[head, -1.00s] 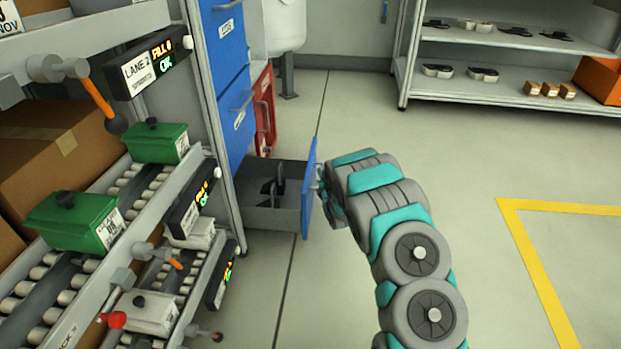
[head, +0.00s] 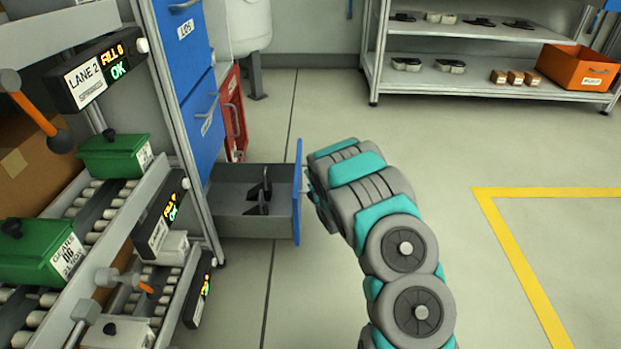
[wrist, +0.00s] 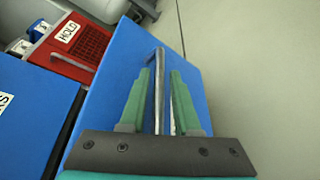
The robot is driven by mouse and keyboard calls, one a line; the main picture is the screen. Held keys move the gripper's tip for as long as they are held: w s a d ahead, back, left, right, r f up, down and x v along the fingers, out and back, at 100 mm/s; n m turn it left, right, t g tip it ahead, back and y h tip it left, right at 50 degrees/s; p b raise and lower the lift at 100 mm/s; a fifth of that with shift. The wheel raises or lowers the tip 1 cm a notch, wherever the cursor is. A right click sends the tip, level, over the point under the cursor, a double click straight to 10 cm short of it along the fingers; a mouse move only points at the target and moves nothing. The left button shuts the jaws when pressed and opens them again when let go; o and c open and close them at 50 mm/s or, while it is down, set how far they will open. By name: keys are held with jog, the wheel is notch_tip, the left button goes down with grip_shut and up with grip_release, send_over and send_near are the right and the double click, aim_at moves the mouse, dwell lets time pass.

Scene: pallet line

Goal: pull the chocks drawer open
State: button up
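The bottom drawer (head: 252,221) of the blue cabinet stands well open, its grey tray showing dark wedge-like pieces (head: 259,194) inside. Its blue front (head: 298,190) is seen edge-on in the head view, and its label is not readable there. In the wrist view the blue drawer front (wrist: 112,105) fills the middle, with a vertical metal handle bar (wrist: 158,85) on it. My gripper (wrist: 159,80) has its green fingers on both sides of this bar, closed around it. In the head view my arm hides the gripper and handle.
Closed blue drawers (head: 184,45) sit above the open one. A red cabinet (head: 233,115) stands behind it. A roller rack with green bins (head: 115,155) is at the left. Open floor (head: 330,110) lies right of the drawer, with a yellow line (head: 510,240) and shelves (head: 470,80) beyond.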

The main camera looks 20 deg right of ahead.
jog(key=shift+o, duration=0.9)
jog(key=v, duration=0.7)
jog(key=shift+s+p, duration=0.4)
jog(key=shift+r, duration=0.1)
